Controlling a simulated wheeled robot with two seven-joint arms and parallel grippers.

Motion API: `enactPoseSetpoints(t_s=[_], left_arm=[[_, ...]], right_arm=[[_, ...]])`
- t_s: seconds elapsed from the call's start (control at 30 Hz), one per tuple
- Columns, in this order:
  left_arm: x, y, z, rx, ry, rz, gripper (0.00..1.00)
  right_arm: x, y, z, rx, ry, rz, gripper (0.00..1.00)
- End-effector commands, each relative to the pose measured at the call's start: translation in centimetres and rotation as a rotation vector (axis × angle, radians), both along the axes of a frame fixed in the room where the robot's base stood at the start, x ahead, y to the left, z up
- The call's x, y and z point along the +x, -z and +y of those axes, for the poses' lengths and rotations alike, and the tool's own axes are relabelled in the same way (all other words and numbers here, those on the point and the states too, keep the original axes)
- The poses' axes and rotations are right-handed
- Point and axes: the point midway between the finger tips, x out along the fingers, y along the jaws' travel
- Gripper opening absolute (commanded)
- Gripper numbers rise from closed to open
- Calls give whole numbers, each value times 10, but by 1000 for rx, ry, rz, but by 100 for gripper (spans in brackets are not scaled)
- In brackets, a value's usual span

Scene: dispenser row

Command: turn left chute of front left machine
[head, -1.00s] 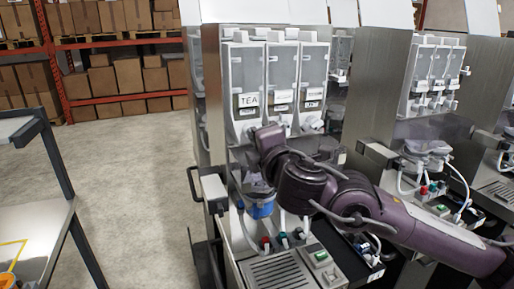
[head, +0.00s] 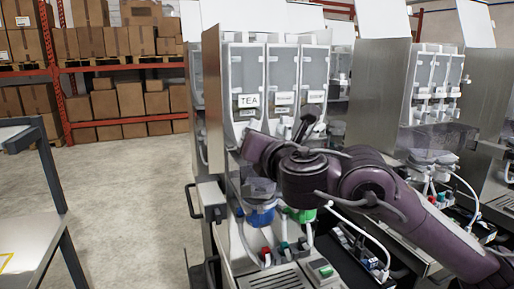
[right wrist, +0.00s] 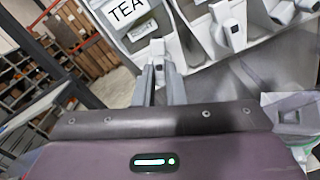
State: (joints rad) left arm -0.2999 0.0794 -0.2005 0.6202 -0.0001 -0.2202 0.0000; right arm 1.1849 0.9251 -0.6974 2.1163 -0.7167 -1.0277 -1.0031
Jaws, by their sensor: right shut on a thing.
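The front left machine (head: 213,95) stands in the middle of the head view, with several clear canisters in a row. Its left canister (head: 247,75) bears a TEA label, which also shows in the right wrist view (right wrist: 125,12). Below that label, the white left chute (right wrist: 157,48) sits between the fingertips of my right gripper (right wrist: 160,75). The gripper is shut on it. In the head view my purple right wrist covers the front of the chutes, so the fingers and the grip are hidden there. My left gripper is not in view.
Blue (head: 260,217) and green (head: 300,214) funnel parts hang below my wrist, above a drip grate (head: 275,279). The neighbouring chute (right wrist: 238,35) is close to the right of my fingers. A similar machine (head: 432,90) stands to the right. Open floor (head: 125,190) lies left.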

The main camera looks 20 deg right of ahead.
Motion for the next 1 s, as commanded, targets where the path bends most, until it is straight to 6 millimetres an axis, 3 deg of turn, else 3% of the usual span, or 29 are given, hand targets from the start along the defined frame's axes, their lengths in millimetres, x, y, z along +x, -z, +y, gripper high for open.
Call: enactPoseSetpoints(t_s=[0.5,1.0], left_arm=[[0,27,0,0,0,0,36],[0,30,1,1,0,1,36]], right_arm=[[0,5,1,-358,-3,-5,0],[1,5,1,-433,-4,-6,0]])
